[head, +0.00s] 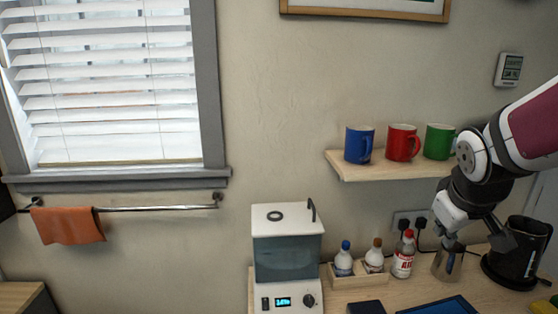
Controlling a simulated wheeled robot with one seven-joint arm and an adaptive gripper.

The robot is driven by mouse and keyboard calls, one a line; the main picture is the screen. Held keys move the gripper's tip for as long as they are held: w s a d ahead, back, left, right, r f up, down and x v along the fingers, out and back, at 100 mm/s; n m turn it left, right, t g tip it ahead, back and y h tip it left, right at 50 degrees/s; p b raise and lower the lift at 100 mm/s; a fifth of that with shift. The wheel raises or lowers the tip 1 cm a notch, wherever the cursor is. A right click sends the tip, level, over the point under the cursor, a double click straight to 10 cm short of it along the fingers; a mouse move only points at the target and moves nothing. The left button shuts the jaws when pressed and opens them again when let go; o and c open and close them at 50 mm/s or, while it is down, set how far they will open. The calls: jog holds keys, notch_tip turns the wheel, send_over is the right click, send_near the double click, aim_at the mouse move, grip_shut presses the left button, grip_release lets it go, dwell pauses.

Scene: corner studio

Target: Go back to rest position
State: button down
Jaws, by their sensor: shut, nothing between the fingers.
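My gripper (450,237) is at the right side of the head view, pointing down at the end of my arm. It looks shut and empty. It is small in the picture, just above or in front of a metal cup (447,264) on the counter. I cannot tell whether it touches the cup.
A shelf (386,172) left of my arm holds a blue mug (359,145), a red mug (402,143) and a green mug (438,141). Below are bottles (403,257), a white appliance (287,257) and a black kettle (516,256). The wall left of the shelf is clear.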

jog(key=s+a+r+m+y, duration=0.2)
jog(key=s+a+r+y, duration=0.1)
jog(key=s+a, duration=1)
jog(key=s, duration=0.4)
jog(key=shift+s+a+r, duration=0.25)
